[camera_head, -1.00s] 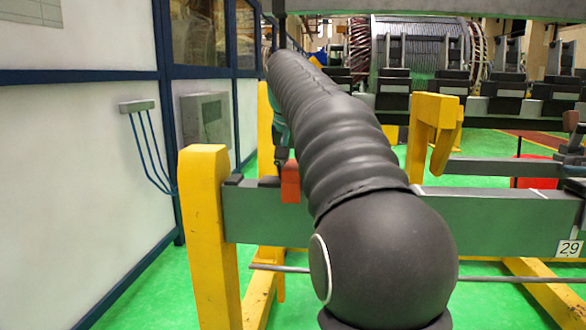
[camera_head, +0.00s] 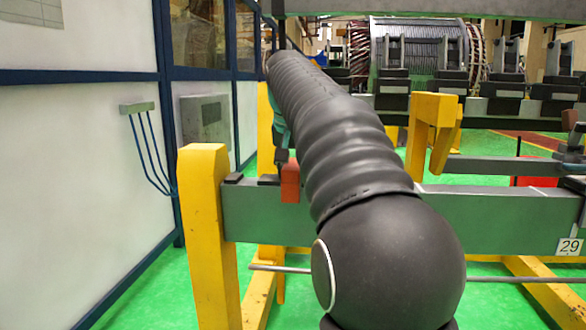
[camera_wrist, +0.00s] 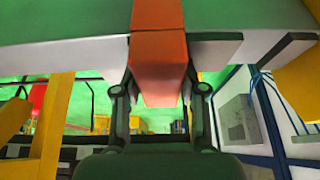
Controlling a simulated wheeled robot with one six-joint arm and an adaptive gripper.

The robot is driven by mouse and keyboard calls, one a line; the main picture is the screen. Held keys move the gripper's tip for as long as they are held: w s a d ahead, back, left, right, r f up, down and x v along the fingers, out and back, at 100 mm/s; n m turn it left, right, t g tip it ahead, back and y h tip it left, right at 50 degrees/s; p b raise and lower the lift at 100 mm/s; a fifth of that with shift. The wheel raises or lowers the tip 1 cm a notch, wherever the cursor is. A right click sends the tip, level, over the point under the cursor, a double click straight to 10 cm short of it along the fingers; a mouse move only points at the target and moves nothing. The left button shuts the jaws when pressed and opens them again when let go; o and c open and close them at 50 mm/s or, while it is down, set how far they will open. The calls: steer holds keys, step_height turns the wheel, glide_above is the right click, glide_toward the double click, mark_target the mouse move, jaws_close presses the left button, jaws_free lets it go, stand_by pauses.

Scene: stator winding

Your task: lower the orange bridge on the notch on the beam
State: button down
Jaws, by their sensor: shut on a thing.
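The orange bridge (camera_wrist: 158,55) fills the middle of the wrist view, between the fingers of my gripper (camera_wrist: 159,95), which is shut on it. In the head view the bridge (camera_head: 290,182) shows as a small orange block at the near face of the grey beam (camera_head: 480,207), close to the beam's left end. In the wrist view the beam (camera_wrist: 60,55) runs across behind the bridge. The notch is hidden, and I cannot tell whether the bridge is seated in it. My arm hides most of the gripper in the head view.
A yellow post (camera_head: 207,230) stands at the beam's left end, and another yellow stand (camera_head: 432,130) is behind the beam. A white wall (camera_head: 90,180) is on the left. A thin metal rod (camera_head: 520,279) runs below the beam. Green floor lies open around the stands.

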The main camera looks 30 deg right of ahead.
mark_target(292, 182)
step_height(292, 182, down, 3)
steer(key=shift+f+g, duration=0.1)
steer(key=shift+g, duration=0.2)
steer(key=c, duration=0.9)
jaws_free()
steer(key=shift+a, duration=0.1)
steer(key=o, duration=0.3)
steer(key=shift+f, duration=0.1)
steer(key=shift+w, duration=0.1)
